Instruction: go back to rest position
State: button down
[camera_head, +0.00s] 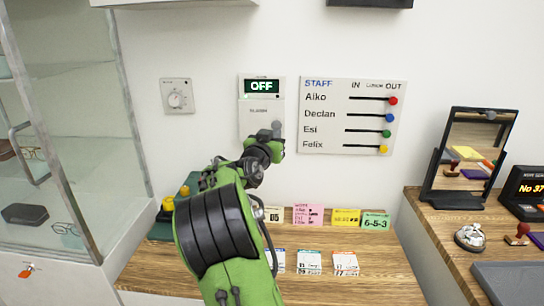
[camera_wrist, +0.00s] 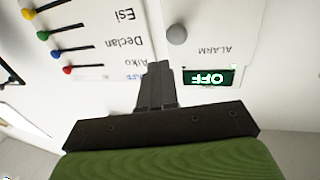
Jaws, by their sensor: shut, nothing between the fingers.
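My gripper (camera_head: 277,143) is raised at the end of my green and black arm, in front of the wall by the lower part of the alarm panel (camera_head: 256,109). The fingers also show in the wrist view (camera_wrist: 156,70), pressed together with nothing between them. The alarm panel's display (camera_head: 262,86) reads OFF, and the same lit display shows upside down in the wrist view (camera_wrist: 208,78). A round grey button (camera_wrist: 176,35) on the panel stands clear of the fingertips in the wrist view. I cannot tell the exact gap between fingertips and wall.
A staff board (camera_head: 350,116) with coloured sliders hangs to the right, a thermostat dial (camera_head: 177,97) to the left. A glass cabinet (camera_head: 75,130) stands at far left. Below is a wooden desk (camera_head: 200,285) with cards. A mirror (camera_head: 468,155) and bell (camera_head: 470,237) stand on the right counter.

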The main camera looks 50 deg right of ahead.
jog(key=s+a, duration=0.4)
jog(key=a, duration=0.1)
jog(key=shift+s+a+f+b, duration=0.15)
jog(key=shift+s+f+b, duration=0.05)
jog(key=shift+f+b, duration=0.15)
